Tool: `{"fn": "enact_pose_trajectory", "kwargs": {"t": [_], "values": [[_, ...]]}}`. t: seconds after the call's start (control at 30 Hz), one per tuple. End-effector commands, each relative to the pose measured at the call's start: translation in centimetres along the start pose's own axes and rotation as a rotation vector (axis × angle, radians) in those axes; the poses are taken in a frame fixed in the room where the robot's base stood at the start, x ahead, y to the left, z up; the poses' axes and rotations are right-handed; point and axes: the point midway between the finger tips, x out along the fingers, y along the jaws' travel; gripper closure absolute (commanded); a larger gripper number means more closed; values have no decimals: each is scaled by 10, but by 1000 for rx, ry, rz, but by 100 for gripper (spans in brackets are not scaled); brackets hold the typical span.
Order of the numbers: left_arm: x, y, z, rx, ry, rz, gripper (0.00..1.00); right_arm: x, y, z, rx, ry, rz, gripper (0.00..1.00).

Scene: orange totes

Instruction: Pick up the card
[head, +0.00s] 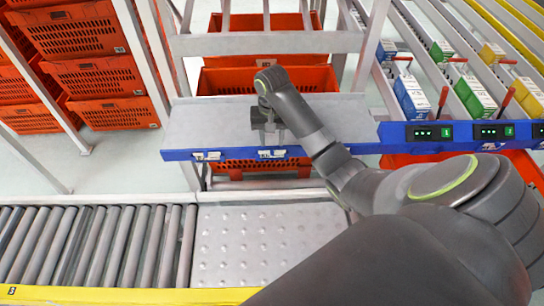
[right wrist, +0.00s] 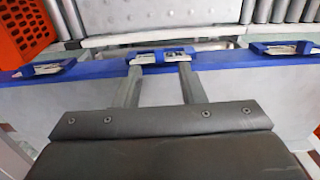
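A small pale card (head: 271,154) sits in a blue holder on the front edge of the grey shelf (head: 205,125). It also shows in the right wrist view (right wrist: 160,57), straight ahead of the fingers. My right gripper (head: 269,141) is over the shelf, just behind this card. In the right wrist view its two fingers (right wrist: 160,70) are apart, with nothing gripped between them. The fingertips are close to the two ends of the holder; I cannot tell whether they touch it. My left gripper is not in view.
Another card (head: 207,156) is on the same blue edge to the left. Orange totes (head: 270,80) stand behind and below the shelf. A roller conveyor (head: 95,245) and a studded metal plate (head: 255,245) lie in front. Boxes (head: 411,96) stand in lanes at right.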

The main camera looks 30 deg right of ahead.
Motion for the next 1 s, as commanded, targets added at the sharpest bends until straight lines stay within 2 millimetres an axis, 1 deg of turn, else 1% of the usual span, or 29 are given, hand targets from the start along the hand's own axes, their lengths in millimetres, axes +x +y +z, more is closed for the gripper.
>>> {"fn": "enact_pose_trajectory", "kwargs": {"t": [0.03, 0.17, 0.27, 0.33, 0.4, 0.5, 0.6, 0.77, 0.87, 1.0], "values": [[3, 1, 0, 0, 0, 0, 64, 3, 0, 0, 0, 0, 0, 64], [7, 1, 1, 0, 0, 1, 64, 7, 0, 1, 0, 0, 0, 64], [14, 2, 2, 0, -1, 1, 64, 16, 0, 2, 0, -1, 0, 64], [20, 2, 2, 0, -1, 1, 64, 24, 0, 4, 0, -1, 0, 64], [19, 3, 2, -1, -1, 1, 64, 35, 0, 7, 0, -5, 0, 64], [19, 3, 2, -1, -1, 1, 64, 48, 0, 6, 0, -3, 1, 64], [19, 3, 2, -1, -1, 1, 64, 54, 0, 6, -1, 0, 1, 64], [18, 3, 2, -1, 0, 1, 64, 54, 0, 6, -1, 1, 1, 64], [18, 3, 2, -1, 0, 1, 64, 53, 1, 6, -1, 1, 1, 74], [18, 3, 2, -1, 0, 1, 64, 53, 1, 6, -1, 1, 1, 92]]}}
